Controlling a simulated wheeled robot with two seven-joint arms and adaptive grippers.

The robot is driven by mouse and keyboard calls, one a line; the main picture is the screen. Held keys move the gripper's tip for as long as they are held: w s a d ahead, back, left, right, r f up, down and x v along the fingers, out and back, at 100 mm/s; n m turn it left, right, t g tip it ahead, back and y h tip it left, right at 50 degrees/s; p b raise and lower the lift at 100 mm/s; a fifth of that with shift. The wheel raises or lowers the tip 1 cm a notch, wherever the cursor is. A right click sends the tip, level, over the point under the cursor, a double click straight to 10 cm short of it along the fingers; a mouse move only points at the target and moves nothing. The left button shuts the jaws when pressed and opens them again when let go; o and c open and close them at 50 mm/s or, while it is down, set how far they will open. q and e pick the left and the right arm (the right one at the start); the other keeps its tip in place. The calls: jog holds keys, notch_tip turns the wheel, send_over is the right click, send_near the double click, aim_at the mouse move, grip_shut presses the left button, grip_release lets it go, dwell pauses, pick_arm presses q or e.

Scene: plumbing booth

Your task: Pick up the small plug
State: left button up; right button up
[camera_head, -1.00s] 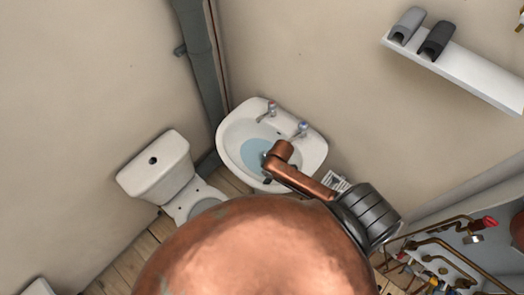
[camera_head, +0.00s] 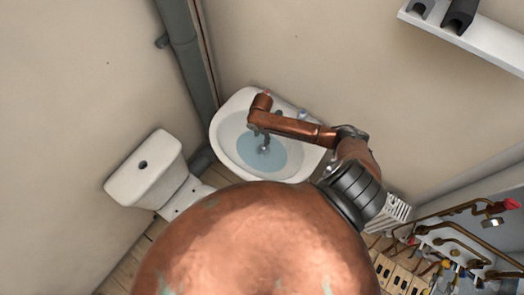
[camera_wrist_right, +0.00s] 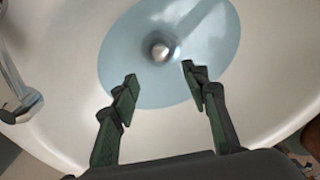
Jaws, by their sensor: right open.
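The small plug (camera_wrist_right: 161,48) shows in the right wrist view as a round, shiny metal piece in the middle of the pale blue water of the white washbasin (camera_wrist_right: 62,100). My right gripper (camera_wrist_right: 160,73) is open and empty. Its two dark green fingers point towards the plug, one to each side of the line to it, and the plug lies beyond the fingertips. In the head view my copper right arm reaches over the basin (camera_head: 226,128), with the hand pointing down at the water. A small shiny spot (camera_head: 264,149) shows there by the fingers. My left gripper is not in view.
A tap (camera_wrist_right: 22,103) stands at the left in the wrist view. A white toilet (camera_head: 146,173) is left of the basin. A shelf (camera_head: 470,38) is on the wall at upper right. Copper pipes (camera_head: 455,235) are at lower right.

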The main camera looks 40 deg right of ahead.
aim_at(263, 147)
notch_tip(263, 147, down, 2)
jog(key=shift+w+b, duration=0.1)
jog(key=shift+b, duration=0.35)
jog(key=shift+f+b, duration=0.45)
jog(key=shift+f, duration=0.4)
jog(key=f, duration=0.7)
jog(key=shift+s+d, duration=0.3)
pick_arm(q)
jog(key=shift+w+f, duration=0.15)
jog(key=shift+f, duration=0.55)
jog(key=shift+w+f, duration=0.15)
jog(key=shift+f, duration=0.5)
pick_arm(e)
grip_shut()
